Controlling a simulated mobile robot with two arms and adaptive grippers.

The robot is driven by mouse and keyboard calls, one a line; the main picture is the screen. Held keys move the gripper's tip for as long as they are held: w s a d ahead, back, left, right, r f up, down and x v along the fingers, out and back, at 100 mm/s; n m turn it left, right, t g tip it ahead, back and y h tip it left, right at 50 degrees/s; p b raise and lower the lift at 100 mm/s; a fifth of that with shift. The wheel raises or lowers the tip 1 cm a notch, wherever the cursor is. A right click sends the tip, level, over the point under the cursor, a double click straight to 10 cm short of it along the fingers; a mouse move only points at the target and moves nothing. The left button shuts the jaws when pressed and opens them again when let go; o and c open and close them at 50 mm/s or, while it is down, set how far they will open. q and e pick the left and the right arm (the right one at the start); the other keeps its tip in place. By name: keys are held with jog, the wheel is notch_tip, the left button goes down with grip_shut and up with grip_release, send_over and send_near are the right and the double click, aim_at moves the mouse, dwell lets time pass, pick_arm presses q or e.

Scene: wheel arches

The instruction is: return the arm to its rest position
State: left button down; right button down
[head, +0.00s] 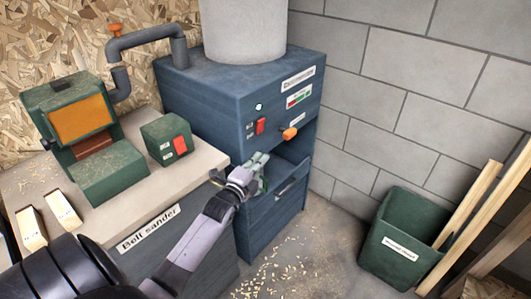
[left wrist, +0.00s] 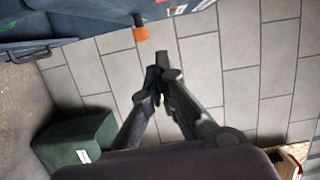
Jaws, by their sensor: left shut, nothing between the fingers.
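My left arm (head: 195,240) reaches in from the bottom left of the head view. My left gripper (head: 260,172) is in front of the blue cabinet (head: 200,95), by the open recess above its drawer. In the left wrist view the fingers of my left gripper (left wrist: 160,75) are shut with nothing between them. The orange handle (head: 289,133) on the cabinet front is up and right of the gripper, apart from it. It also shows in the left wrist view (left wrist: 141,34). My right gripper is not in view.
A belt sander (head: 85,120) stands on a bench (head: 150,190) at the left, with a small green box with a red switch (head: 167,140) and two wood blocks. A green bin (head: 402,235) and planks (head: 470,215) stand right. Wood chips lie on the floor between.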

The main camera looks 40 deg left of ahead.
pick_arm(q)
jog(key=shift+s+f, duration=0.1)
jog(key=shift+s, duration=0.35)
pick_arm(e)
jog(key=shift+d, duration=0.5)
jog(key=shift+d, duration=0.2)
